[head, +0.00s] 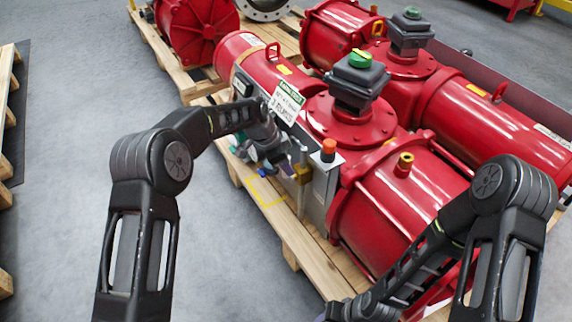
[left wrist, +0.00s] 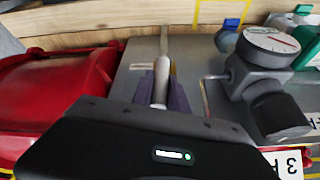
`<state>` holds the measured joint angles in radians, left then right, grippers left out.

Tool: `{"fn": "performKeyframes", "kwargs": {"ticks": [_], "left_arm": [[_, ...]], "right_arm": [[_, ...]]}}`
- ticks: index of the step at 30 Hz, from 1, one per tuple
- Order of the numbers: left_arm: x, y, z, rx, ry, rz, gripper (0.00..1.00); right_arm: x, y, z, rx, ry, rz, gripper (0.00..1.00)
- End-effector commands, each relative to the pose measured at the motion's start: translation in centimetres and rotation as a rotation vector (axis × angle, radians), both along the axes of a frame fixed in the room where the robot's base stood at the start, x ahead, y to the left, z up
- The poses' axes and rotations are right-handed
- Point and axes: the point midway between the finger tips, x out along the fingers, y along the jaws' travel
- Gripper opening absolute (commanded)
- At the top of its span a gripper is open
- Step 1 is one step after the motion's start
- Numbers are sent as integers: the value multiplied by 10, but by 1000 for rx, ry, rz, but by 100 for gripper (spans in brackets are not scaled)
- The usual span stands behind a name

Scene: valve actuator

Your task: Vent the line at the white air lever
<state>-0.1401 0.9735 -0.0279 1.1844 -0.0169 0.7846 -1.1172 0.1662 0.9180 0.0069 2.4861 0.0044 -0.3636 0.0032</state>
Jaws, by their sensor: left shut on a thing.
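The white air lever (left wrist: 160,88) shows in the left wrist view as a pale upright bar between the purple-grey fingers of my left gripper (left wrist: 162,98). The fingers are closed around it, and its thin far end sticks out beyond them toward the wooden pallet edge. In the head view my left gripper (head: 270,150) is at the side of the grey panel (head: 322,190) on the near red actuator (head: 390,210), and there the lever is hidden or too small to tell. My right forearm reaches the bottom edge of the head view; its fingers are out of frame.
A round pressure gauge (left wrist: 272,40) on a grey fitting stands right of the lever. An orange-red button (head: 329,147), a brass valve piece (head: 302,172) and a white sign (head: 286,100) are close by. The grey floor (head: 70,120) left of the pallet (head: 290,240) is clear.

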Motion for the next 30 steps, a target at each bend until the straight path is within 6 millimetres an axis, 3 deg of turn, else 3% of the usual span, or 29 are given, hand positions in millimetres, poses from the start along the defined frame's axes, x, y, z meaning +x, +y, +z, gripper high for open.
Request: {"fn": "performKeyframes", "kwargs": {"ticks": [14, 24, 30], "left_arm": [[-19, -15, -8, 157, -218, -8, 0], [-32, -24, -20, 291, -404, -7, 0], [-35, -26, -20, 336, -465, -3, 0]], "right_arm": [[4, -1, -26, -4, -10, -7, 36], [11, 0, -76, -8, -29, -17, 36], [16, 0, -95, -8, -39, -23, 36]]}}
